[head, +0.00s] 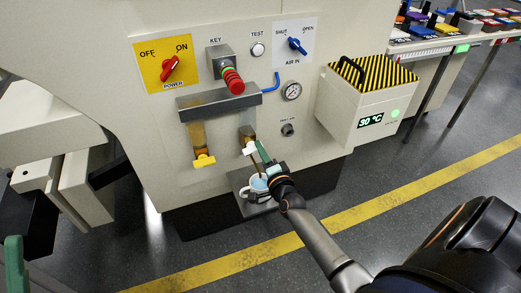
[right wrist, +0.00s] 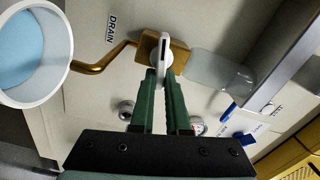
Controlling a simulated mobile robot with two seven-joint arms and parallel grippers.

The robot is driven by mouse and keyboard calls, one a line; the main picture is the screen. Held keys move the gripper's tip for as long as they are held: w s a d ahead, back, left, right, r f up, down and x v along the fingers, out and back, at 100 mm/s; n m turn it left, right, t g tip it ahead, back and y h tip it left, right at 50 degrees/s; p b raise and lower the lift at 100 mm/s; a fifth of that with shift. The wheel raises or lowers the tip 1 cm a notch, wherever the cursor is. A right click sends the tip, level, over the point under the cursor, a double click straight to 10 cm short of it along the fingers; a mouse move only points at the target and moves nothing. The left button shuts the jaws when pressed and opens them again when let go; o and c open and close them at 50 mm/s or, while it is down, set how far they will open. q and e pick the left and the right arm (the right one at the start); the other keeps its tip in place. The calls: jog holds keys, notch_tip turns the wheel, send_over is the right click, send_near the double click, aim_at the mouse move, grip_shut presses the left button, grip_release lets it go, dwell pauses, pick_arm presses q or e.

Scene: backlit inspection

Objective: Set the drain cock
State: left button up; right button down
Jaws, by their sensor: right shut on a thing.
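The drain cock is a brass body (right wrist: 179,55) with a white lever (right wrist: 163,48), below a cloudy bowl (right wrist: 220,76) on the machine front. The lever also shows in the head view (head: 249,148). My right gripper (right wrist: 161,80) is shut on the lever's end; its green fingers show in the head view (head: 263,153). In the wrist view the lever lies across the line of bowl and spout. The brass spout (right wrist: 103,62) runs to a white cup (head: 257,183), blue inside, below the cock. A green fingertip of my left gripper (head: 14,262) shows at the left edge.
The cup stands on a small shelf (head: 246,208). A second bowl with a yellow cock (head: 203,161) hangs to the left. A gauge (head: 291,91) and a striped-lid box reading 30 °C (head: 370,110) are to the right. The floor in front is clear.

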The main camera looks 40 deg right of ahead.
pick_arm(q)
jog(key=shift+f, duration=0.2)
pick_arm(e)
jog(key=shift+d+f+m, duration=0.1)
jog(key=shift+m, duration=1.2)
pick_arm(q)
jog(key=shift+d, duration=0.1)
pick_arm(e)
jog(key=shift+m, duration=0.3)
jog(key=c, duration=0.9)
grip_release()
jog(key=shift+f, duration=0.15)
pick_arm(q)
jog(key=shift+f, duration=0.15)
jog(key=shift+w+a+r+n+y+p, duration=0.2)
jog(key=shift+w+r+n+y+p, duration=0.3)
jog(key=shift+w+y+p, duration=0.4)
pick_arm(e)
jog(key=v, duration=1.2)
jog(key=shift+s, duration=0.25)
pick_arm(q)
jog(key=shift+s+r, duration=0.1)
jog(key=shift+s, duration=0.2)
